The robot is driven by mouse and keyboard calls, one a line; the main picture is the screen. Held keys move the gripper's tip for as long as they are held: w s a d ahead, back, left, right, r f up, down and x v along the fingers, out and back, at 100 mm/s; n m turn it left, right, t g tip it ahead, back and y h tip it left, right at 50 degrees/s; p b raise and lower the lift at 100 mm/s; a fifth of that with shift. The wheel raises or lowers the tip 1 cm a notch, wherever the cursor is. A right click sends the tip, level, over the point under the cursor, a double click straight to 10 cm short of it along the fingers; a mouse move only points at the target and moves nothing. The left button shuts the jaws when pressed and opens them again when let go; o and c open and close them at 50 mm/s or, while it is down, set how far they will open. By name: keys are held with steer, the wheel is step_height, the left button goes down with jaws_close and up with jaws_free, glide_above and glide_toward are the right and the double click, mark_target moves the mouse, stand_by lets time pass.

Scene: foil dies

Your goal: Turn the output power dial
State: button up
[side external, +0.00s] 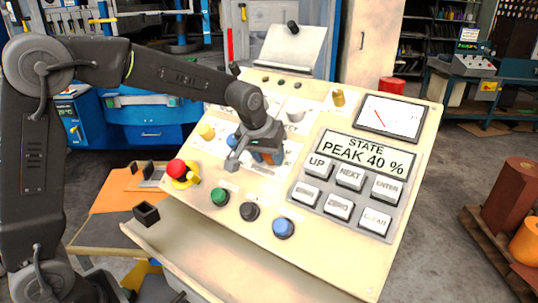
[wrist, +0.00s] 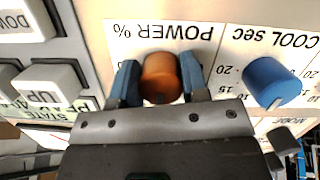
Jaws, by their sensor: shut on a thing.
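The power dial (wrist: 160,72) is an orange-brown round knob under the "POWER %" label in the wrist view. My gripper (wrist: 157,85) has its two blue fingers against the left and right sides of this dial, shut on it. In the side external view my gripper (side external: 262,155) is down at the panel and covers most of the dial. The display (side external: 366,153) reads "STATE PEAK 40 %". The dial's scale is mostly hidden by the dial and gripper, so I cannot tell its pointer position.
A blue cool dial (wrist: 270,82) sits close to the right of my gripper in the wrist view. A red emergency button (side external: 177,167), green button (side external: 219,196), black button (side external: 250,211), blue button (side external: 283,228) and keypad (side external: 345,193) stand out from the panel.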

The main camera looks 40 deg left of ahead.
steer(key=m, duration=0.3)
steer(key=shift+a+m+y, duration=0.1)
steer(key=shift+m+y, duration=0.3)
steer(key=m+y, duration=0.1)
steer(key=m, duration=0.3)
steer(key=shift+a, duration=0.1)
steer(key=m, duration=0.4)
steer(key=shift+r+m+y, duration=0.1)
steer(key=shift+m+y, duration=0.2)
steer(key=shift+y, duration=0.1)
steer(key=shift+w+a+m+t, duration=0.1)
steer(key=shift+m+t, duration=0.4)
steer(key=shift+m, duration=1.5)
steer(key=o, duration=0.9)
steer(key=shift+o, duration=0.2)
steer(key=shift+r, duration=0.1)
steer(key=v, duration=1.3)
steer(key=shift+s+d+r, duration=0.2)
steer(key=shift+s+d, duration=0.05)
steer(key=shift+d, duration=0.1)
